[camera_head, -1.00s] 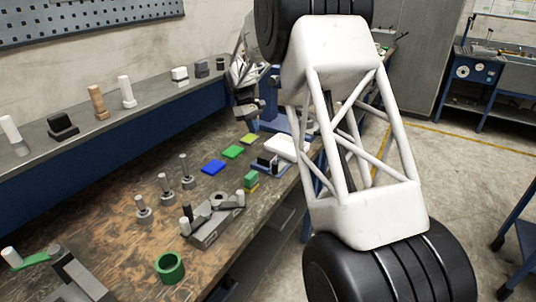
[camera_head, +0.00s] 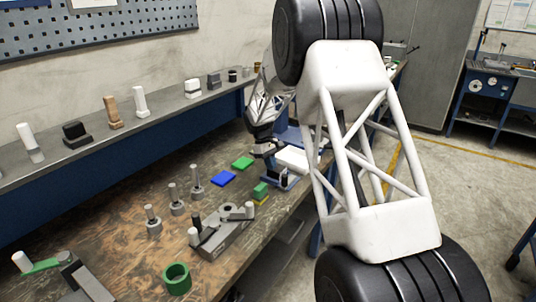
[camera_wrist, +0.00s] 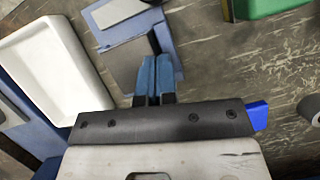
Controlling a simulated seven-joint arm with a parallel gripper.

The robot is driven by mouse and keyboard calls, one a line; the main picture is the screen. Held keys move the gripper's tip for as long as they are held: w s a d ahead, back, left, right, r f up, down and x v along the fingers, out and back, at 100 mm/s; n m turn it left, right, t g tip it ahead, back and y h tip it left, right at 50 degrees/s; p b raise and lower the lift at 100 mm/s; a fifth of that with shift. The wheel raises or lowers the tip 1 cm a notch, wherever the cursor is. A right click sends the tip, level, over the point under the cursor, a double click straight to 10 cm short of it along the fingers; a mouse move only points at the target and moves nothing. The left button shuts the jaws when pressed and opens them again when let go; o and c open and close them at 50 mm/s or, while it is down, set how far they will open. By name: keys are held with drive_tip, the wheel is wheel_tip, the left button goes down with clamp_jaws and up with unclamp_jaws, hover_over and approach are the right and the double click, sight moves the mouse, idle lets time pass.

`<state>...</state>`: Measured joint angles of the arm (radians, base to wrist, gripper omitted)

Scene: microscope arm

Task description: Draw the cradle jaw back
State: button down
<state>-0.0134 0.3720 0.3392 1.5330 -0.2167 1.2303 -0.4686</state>
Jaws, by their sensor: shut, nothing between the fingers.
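The cradle appears to be the blue fixture (camera_head: 290,183) with a small dark upright part (camera_head: 284,173) at the bench's front edge; which piece is its jaw is not clear. In the head view my gripper (camera_head: 264,150) is low over the bench, left of the white tray, partly hidden by my arm.
The white tray (camera_head: 292,158) stands beside the fixture and shows left in the wrist view (camera_wrist: 50,70). A green block (camera_head: 260,190), blue tile (camera_head: 223,179) and green tile (camera_head: 242,163) lie nearby. Several grey posts and a grey clamp (camera_head: 222,232) stand nearer.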

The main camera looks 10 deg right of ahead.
drive_tip(key=shift+s+d, duration=0.55)
drive_tip(key=shift+s, duration=0.3)
drive_tip(key=shift+s+d, duration=0.55)
drive_tip(key=shift+s, duration=0.25)
drive_tip(key=shift+s+d, duration=0.9)
drive_tip(key=shift+s, duration=0.05)
drive_tip(key=shift+f, duration=0.1)
drive_tip(key=shift+w+a, duration=0.55)
drive_tip(key=shift+w, duration=0.25)
drive_tip(key=shift+w+a, duration=0.6)
drive_tip(key=shift+w, duration=0.35)
drive_tip(key=v, duration=1)
